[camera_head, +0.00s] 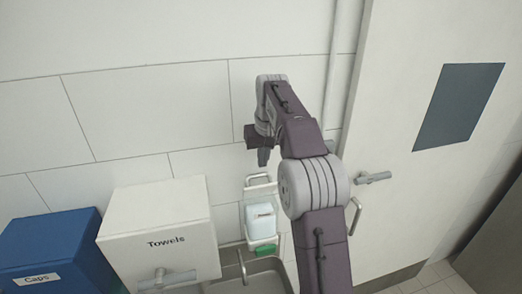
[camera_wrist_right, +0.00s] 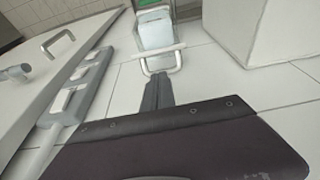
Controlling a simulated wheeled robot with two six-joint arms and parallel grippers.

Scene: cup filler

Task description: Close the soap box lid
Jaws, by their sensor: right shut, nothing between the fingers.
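The soap box (camera_head: 261,224) is a small white unit on the tiled wall, right of the towels box. A pale flap with a bar handle (camera_head: 258,177) stands above it, which looks like its lid raised. In the right wrist view the soap box (camera_wrist_right: 155,36) is near the top, with the white bar handle (camera_wrist_right: 161,58) in front of the fingertips. My right gripper (camera_head: 263,158) is shut and empty, just above the handle. In the wrist view its fingertips (camera_wrist_right: 158,77) are close to the handle; I cannot tell whether they touch. My left gripper is not in view.
A white towels box (camera_head: 160,215) and a blue caps box (camera_head: 60,250) stand at left. A metal sink (camera_head: 270,268) lies below the soap box, near a green item (camera_head: 264,250). A door with a lever handle (camera_head: 374,178) is at right.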

